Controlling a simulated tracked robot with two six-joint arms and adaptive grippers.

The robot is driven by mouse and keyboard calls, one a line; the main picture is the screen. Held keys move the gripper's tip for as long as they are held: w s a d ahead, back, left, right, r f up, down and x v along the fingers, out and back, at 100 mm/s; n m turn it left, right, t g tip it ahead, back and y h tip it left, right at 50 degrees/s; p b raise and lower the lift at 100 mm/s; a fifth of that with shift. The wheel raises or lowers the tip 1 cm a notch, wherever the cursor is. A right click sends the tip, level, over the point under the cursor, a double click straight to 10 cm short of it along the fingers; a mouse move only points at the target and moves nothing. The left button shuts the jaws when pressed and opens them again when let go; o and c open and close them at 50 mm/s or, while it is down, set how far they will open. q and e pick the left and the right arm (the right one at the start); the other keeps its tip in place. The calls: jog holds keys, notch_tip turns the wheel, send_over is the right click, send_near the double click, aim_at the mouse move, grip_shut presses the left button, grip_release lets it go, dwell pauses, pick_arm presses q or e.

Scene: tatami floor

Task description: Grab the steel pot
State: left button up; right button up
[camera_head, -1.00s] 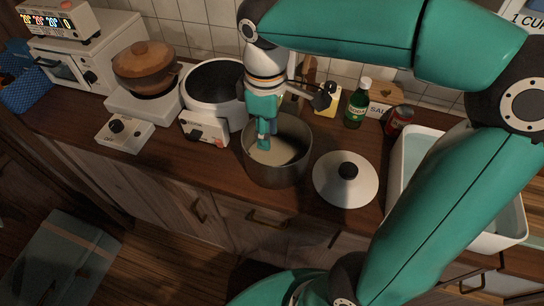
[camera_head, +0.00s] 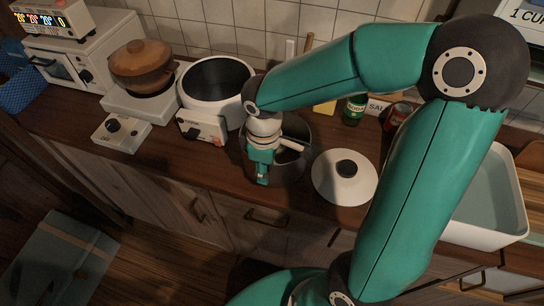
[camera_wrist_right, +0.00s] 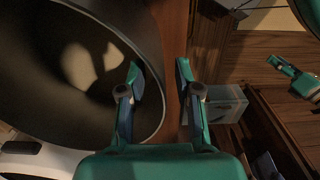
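The steel pot (camera_head: 294,168) stands on the wooden counter, partly hidden behind my right arm in the head view. My right gripper (camera_head: 263,180) points down at the pot's near left rim. In the wrist view the pot (camera_wrist_right: 150,45) fills the left side, with a pale patch inside. My right gripper (camera_wrist_right: 157,85) is open there, one finger over the inside of the pot and the other outside, with the rim between them. No contact with the wall shows. A small teal part (camera_wrist_right: 302,84) at the wrist view's right edge may be my left gripper.
The white lid (camera_head: 335,187) lies right of the pot. A white cooker (camera_head: 190,92) stands close on the left, with a brown pot (camera_head: 140,68) beyond. A green bottle (camera_head: 353,110), a can (camera_head: 398,116) and a sink basin (camera_head: 478,240) are to the right.

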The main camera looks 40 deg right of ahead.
jog(key=shift+f, duration=0.2)
grip_shut()
jog(key=shift+r, duration=0.1)
dwell(0.5)
